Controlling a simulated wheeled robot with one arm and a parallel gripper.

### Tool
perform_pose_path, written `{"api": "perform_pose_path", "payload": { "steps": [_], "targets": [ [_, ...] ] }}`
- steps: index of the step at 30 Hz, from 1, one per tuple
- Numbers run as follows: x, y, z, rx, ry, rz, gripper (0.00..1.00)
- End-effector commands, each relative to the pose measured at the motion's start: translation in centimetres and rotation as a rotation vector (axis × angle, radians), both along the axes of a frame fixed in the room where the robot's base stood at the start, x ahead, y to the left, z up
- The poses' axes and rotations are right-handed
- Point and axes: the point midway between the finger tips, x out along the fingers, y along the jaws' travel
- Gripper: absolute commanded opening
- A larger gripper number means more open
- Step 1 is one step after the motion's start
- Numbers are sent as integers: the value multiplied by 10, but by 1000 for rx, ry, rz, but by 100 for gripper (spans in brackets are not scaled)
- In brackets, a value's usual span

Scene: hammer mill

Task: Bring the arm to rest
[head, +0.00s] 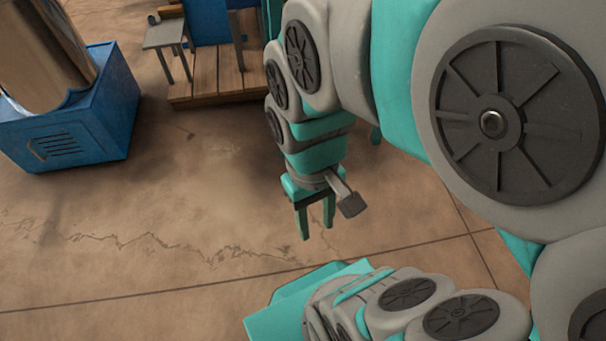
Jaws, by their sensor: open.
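My gripper (317,229) hangs near the middle of the head view with its two teal fingers pointing down. The fingers are apart, with bare floor visible between and beneath them. Nothing is held between them. My grey and teal arm comes in from the right and bends down to the gripper. A small dark block on a short bracket sticks out beside the wrist.
A blue machine base (75,128) with a shiny metal cylinder (42,50) on it stands at the upper left. A wooden platform (205,88) with a small grey table (165,35) is at the top. The cracked concrete floor (150,220) is clear between them and my gripper.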

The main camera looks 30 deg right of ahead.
Motion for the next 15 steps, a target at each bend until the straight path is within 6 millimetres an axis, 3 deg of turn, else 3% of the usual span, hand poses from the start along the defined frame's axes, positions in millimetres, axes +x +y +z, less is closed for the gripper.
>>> {"api": "perform_pose_path", "payload": {
  "steps": [10, 15],
  "targets": [
    [-5, -1, 0, -8, 12, -24, 43],
    [-4, -1, 21, -8, 11, -23, 43]
  ]
}}
